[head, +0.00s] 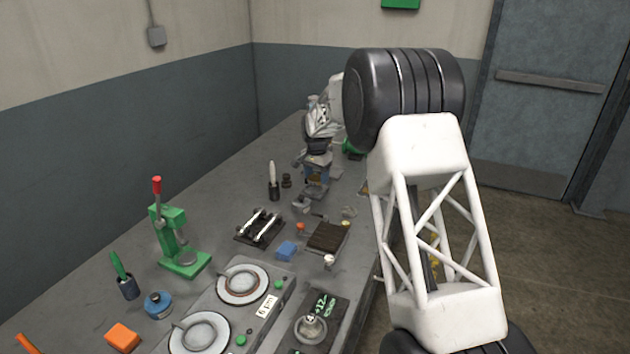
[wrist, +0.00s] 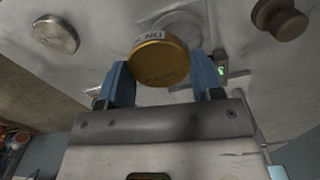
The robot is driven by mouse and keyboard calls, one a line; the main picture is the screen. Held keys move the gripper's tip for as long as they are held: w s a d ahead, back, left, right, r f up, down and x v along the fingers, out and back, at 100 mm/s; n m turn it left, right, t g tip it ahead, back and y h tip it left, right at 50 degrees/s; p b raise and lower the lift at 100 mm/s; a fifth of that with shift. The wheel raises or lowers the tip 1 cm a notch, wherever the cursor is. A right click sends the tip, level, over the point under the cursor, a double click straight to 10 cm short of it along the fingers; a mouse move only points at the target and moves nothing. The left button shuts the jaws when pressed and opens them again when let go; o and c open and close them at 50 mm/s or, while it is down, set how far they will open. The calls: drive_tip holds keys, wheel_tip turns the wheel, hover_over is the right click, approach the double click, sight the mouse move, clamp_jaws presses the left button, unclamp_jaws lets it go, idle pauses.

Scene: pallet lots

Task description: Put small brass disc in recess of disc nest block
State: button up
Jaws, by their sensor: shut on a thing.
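My gripper (wrist: 163,78) has blue fingers and is shut on the small brass disc (wrist: 160,62), gripping it by its sides. The disc bears a white label with dark lettering on its rim. In the head view my gripper (head: 316,184) is over the far part of the bench, and the disc is hard to make out there. In the wrist view a pale round outline shows partly behind the disc. I cannot tell whether it is the recess of the disc nest block, and I cannot identify that block for sure in either view.
A silver disc (wrist: 56,34) and a brown knobbed piece (wrist: 280,19) lie to either side in the wrist view.

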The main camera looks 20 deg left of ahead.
sight(315, 190)
drive_tip(key=shift+w+a, duration=0.45)
drive_tip(key=shift+w, duration=0.25)
drive_tip(key=shift+w+a, duration=0.45)
drive_tip(key=shift+w, duration=0.2)
drive_tip(key=shift+f, duration=0.15)
drive_tip(key=shift+f, duration=1.65)
drive_tip(key=shift+f, duration=0.65)
drive_tip(key=o, duration=1.1)
drive_tip(key=shift+o, duration=0.2)
wheel_tip(315, 190, up, 13)
drive_tip(key=shift+r, duration=0.1)
